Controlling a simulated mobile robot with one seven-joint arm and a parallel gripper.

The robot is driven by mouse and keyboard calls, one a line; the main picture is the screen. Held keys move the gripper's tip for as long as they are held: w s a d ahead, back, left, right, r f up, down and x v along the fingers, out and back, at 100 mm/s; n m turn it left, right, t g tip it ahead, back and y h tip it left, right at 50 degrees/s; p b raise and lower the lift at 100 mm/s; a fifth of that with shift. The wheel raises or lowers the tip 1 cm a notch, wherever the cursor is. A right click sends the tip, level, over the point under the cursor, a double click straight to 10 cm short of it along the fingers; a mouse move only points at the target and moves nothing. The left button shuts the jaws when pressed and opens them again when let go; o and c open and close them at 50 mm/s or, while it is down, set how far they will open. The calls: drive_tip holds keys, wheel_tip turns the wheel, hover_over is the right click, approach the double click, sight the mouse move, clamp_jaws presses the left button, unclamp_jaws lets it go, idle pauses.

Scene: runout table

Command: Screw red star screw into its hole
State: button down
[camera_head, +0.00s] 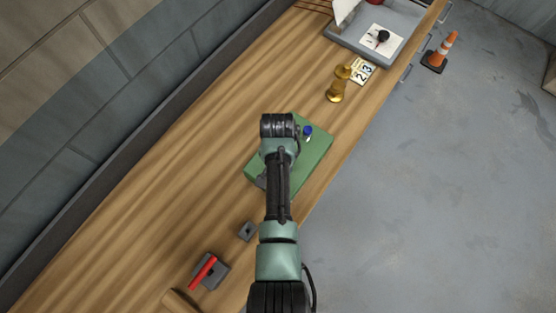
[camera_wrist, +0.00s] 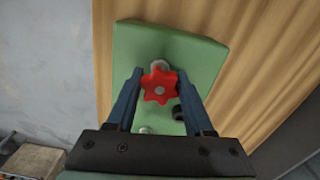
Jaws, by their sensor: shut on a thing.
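The red star screw (camera_wrist: 159,88) is between the two fingers of my gripper (camera_wrist: 160,74) in the wrist view, and the gripper is shut on it. The screw's red knob faces the wrist camera, over the green block (camera_wrist: 190,48). A silver round part (camera_wrist: 160,65) shows just beyond the knob. I cannot tell whether the screw sits in a hole. In the head view my arm hides the gripper and the screw, and the green block (camera_head: 318,150) lies on the table beneath the arm.
A gold piece (camera_head: 338,86) and number cards (camera_head: 362,72) lie farther up the wooden table. A dark block with a red bar (camera_head: 204,272) and a small dark block (camera_head: 247,231) are nearer. A cone (camera_head: 440,50) stands on the floor.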

drive_tip(key=m+p, duration=0.1)
drive_tip(key=m, duration=0.5)
drive_tip(key=shift+r+m, duration=0.1)
drive_tip(key=shift+m, duration=0.3)
drive_tip(key=m+p, duration=0.1)
drive_tip(key=m, duration=0.5)
drive_tip(key=shift+w, duration=0.1)
drive_tip(key=m+p, duration=0.1)
drive_tip(key=m, duration=0.5)
drive_tip(key=shift+m, duration=0.4)
drive_tip(key=m, duration=0.5)
drive_tip(key=shift+m, duration=0.3)
drive_tip(key=shift+c, duration=1)
unclamp_jaws()
